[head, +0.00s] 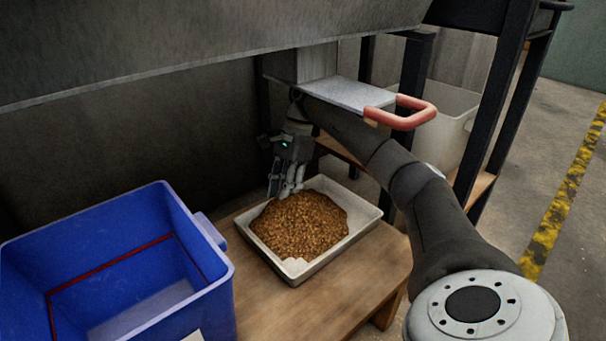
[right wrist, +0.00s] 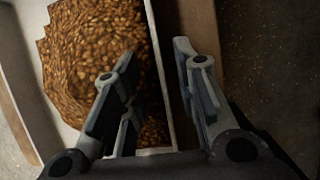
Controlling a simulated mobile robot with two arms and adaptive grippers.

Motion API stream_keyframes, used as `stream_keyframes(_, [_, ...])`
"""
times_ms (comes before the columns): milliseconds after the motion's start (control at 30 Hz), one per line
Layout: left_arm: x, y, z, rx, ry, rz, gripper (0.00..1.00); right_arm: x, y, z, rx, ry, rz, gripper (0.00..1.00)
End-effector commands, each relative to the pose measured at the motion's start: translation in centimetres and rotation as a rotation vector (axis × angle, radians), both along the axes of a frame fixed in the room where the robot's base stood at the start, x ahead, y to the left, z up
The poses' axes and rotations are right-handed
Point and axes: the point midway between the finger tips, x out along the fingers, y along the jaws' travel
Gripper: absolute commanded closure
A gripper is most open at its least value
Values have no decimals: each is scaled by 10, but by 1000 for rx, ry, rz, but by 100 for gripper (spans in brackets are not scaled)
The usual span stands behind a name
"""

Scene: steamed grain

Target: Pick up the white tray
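The white tray (head: 343,250) sits on a low wooden bench (head: 265,305) and holds a heap of brown grain (head: 300,224). My right gripper (head: 286,188) points down at the tray's far left side. In the right wrist view, the right gripper (right wrist: 154,62) is open, its two fingers apart. The tray's rim (right wrist: 159,80) shows between the fingers, with grain on the left side and the darker bench on the right. I cannot tell whether a finger touches the wall. My left gripper is not in view.
A blue crate (head: 212,290) stands close at the left of the tray. A large metal body (head: 190,40) hangs low above. A metal plate with a red handle (head: 410,115) juts out over my right arm. Dark posts and a white bin (head: 455,110) stand behind.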

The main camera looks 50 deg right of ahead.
Motion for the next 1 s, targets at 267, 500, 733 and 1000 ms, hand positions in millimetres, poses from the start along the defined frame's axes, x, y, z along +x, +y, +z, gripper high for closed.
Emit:
stream_keyframes(267, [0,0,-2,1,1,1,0,0,1,-2,1,-1,0,74])
stream_keyframes(500, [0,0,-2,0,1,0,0,0,1,-2,0,-1,0,100])
stream_keyframes(733, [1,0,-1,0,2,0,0,0,1,-2,0,-1,0,100])
stream_keyframes(1000, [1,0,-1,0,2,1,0,0,1,0,2,-3,0,100])
